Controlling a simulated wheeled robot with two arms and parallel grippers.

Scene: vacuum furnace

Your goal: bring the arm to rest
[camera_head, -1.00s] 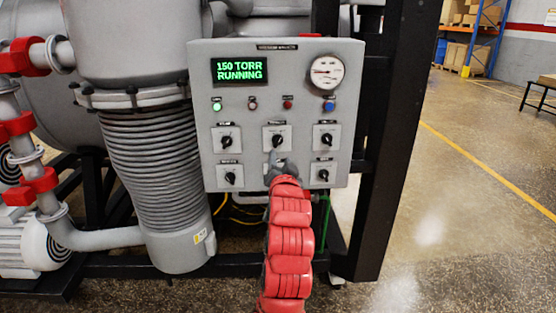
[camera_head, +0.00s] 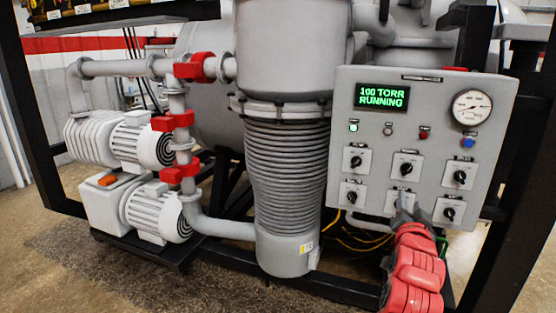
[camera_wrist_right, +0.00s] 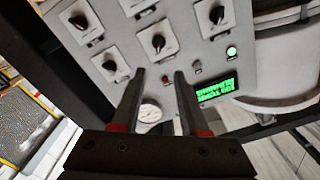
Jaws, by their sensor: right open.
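My right gripper (camera_head: 404,203) is at the lower middle of the grey control panel (camera_head: 350,115), its red arm coming up from below. It covers the lower middle of the panel; whether it touches cannot be told. In the right wrist view the gripper (camera_wrist_right: 158,75) is open, with two dark fingers apart and nothing between them. The panel (camera_wrist_right: 185,55) fills much of that view, upside down, with several black knobs. The panel's green display (camera_head: 382,97) reads 100 TORR RUNNING. My left gripper is in neither view.
A round gauge (camera_head: 471,107) and small lamps sit on the panel's upper part. A ribbed grey column (camera_head: 286,175) stands left of the panel, with pipes, red clamps and pumps (camera_head: 140,140) beyond. A black frame post (camera_head: 520,170) stands at the right.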

